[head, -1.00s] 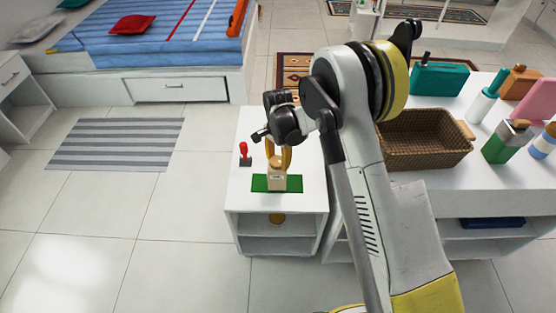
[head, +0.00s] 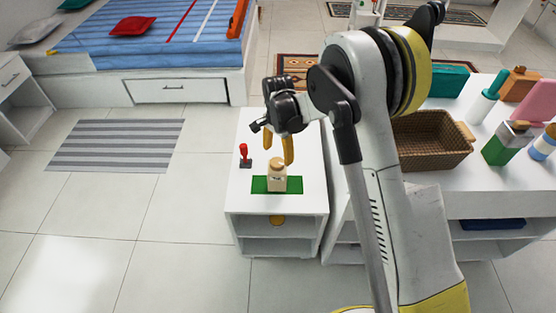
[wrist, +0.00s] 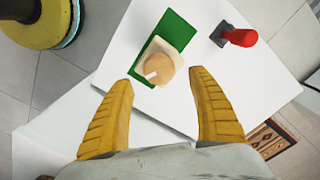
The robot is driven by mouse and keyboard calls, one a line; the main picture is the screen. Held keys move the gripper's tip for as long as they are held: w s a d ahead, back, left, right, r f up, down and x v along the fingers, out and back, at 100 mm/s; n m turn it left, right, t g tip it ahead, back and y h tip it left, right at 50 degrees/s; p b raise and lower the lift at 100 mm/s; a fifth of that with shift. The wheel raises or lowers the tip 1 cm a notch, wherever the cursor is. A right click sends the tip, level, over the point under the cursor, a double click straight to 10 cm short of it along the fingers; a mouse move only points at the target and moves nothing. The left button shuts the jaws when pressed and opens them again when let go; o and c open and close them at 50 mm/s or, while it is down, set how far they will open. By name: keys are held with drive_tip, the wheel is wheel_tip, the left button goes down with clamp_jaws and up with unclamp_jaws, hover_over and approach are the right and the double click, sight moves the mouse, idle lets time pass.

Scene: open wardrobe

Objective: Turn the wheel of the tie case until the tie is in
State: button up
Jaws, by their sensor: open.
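I cannot make out a tie. My gripper (head: 280,157) has two yellow fingers, spread and empty, just above and behind the case in the head view. In the wrist view the gripper (wrist: 162,82) shows its fingertips apart, either side of the wheel's near edge, with nothing between them.
A red-handled stamp-like object (head: 243,155) stands left of the mat, close to my fingers. A round orange thing (head: 277,219) is on the shelf below. A wicker basket (head: 432,140) and several bottles and boxes occupy the counter at right.

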sight(278, 161)
wheel_tip(278, 161, up, 7)
drive_tip(key=shift+r, duration=0.15)
idle(0.4)
